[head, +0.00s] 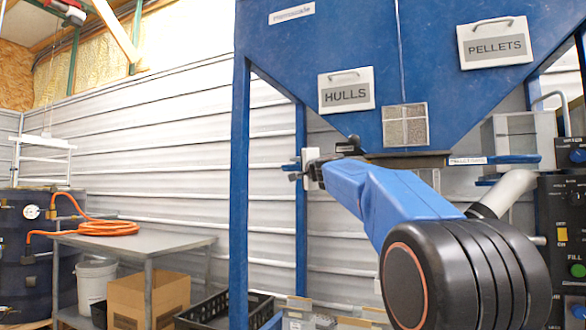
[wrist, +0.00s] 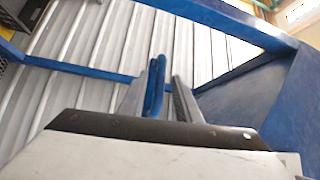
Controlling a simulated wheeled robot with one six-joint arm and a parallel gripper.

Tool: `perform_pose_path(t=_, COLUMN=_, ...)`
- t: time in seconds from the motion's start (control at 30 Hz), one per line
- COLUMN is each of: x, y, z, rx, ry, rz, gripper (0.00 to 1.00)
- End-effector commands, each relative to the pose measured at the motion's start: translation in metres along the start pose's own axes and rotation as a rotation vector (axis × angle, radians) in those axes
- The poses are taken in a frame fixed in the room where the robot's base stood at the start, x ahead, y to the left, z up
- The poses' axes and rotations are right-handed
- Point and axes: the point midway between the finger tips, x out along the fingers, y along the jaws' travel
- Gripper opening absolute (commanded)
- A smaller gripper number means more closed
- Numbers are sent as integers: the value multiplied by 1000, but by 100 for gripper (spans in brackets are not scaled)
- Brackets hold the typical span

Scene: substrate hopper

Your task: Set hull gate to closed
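The blue hopper (head: 330,55) carries a HULLS plate (head: 346,91) and a PELLETS plate (head: 495,43). My gripper (head: 304,172) is at the left end of the hopper's outlet, below the HULLS plate. In the wrist view a narrow blue handle (wrist: 155,88) lies between the two fingers of my gripper (wrist: 155,98). The fingers stand apart, with a small gap visible on the right of the handle. My arm hides most of the hull gate's area in the head view, so I cannot read its position.
The pellet gate's blue handle (head: 512,159) sticks out at the right of the outlet. Blue hopper legs (head: 240,200) stand near my arm. A control panel (head: 568,230) is at the right. A grey table (head: 140,240) with an orange hose (head: 108,228) is at the left.

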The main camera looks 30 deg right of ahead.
Motion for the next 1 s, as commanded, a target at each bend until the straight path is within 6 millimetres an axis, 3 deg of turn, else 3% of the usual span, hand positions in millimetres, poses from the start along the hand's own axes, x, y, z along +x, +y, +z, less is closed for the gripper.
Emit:
perform_pose_path(t=0.23, x=23, y=0, z=1, rx=0, ry=-1, rz=1, gripper=31)
perform_pose_path(t=0.6, x=27, y=0, z=0, rx=0, ry=-1, rz=0, gripper=31)
perform_pose_path(t=0.63, x=27, y=0, z=0, rx=0, ry=-1, rz=0, gripper=28)
perform_pose_path(t=0.77, x=27, y=0, z=0, rx=0, ry=-1, rz=0, gripper=0)
perform_pose_path(t=1.0, x=24, y=0, z=-3, rx=0, ry=1, rz=1, gripper=0)
